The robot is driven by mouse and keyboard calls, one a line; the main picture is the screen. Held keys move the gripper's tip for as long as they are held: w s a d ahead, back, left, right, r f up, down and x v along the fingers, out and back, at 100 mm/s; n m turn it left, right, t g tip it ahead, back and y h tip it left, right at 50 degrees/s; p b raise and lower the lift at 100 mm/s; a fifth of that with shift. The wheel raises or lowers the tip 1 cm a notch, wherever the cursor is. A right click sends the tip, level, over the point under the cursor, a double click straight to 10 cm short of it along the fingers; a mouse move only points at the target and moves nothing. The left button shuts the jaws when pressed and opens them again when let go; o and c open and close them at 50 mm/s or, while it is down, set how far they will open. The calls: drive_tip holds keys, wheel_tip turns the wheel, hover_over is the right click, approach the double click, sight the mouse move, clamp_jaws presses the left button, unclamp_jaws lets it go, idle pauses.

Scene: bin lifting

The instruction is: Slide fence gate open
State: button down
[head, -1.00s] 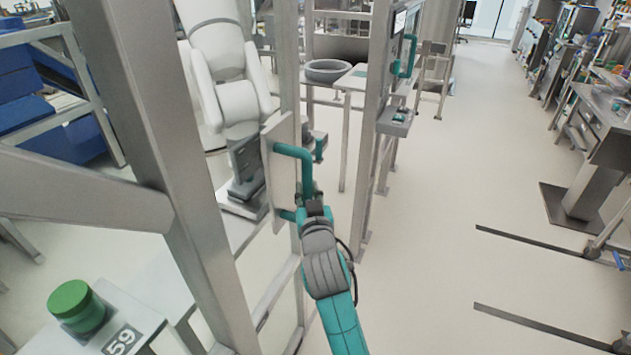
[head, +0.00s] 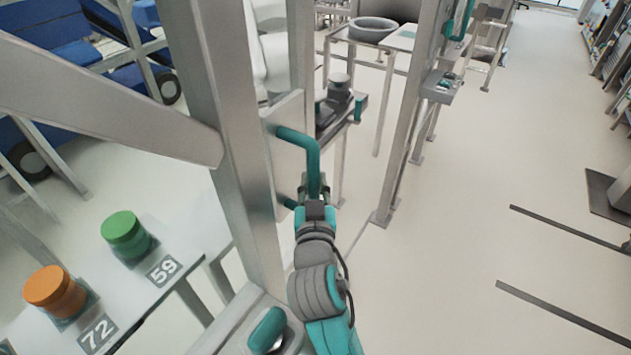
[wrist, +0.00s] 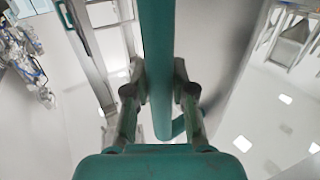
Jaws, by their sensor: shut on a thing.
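The gate's teal bar handle (head: 315,152) is mounted on a grey plate (head: 289,150), beside a thick grey fence post (head: 228,140). My gripper (head: 315,188) is shut around the upright part of the handle, near its lower end. In the wrist view, the teal handle (wrist: 157,60) runs upright between my two fingers (wrist: 158,100). The post hides part of the gate behind it. A second grey post (head: 405,130), with another teal handle on it, stands to the right across a gap.
A white table at lower left holds a green-lidded jar (head: 127,236) and an orange-lidded jar (head: 55,290). A teal-topped fixture (head: 268,330) stands near the front. Tables and a grey basin (head: 372,29) are beyond the fence. The floor to the right (head: 460,220) is mostly clear.

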drive_tip(key=c, duration=0.9)
unclamp_jaws()
drive_tip(key=shift+c, duration=0.2)
drive_tip(key=s, duration=1.2)
drive_tip(key=shift+a, duration=0.25)
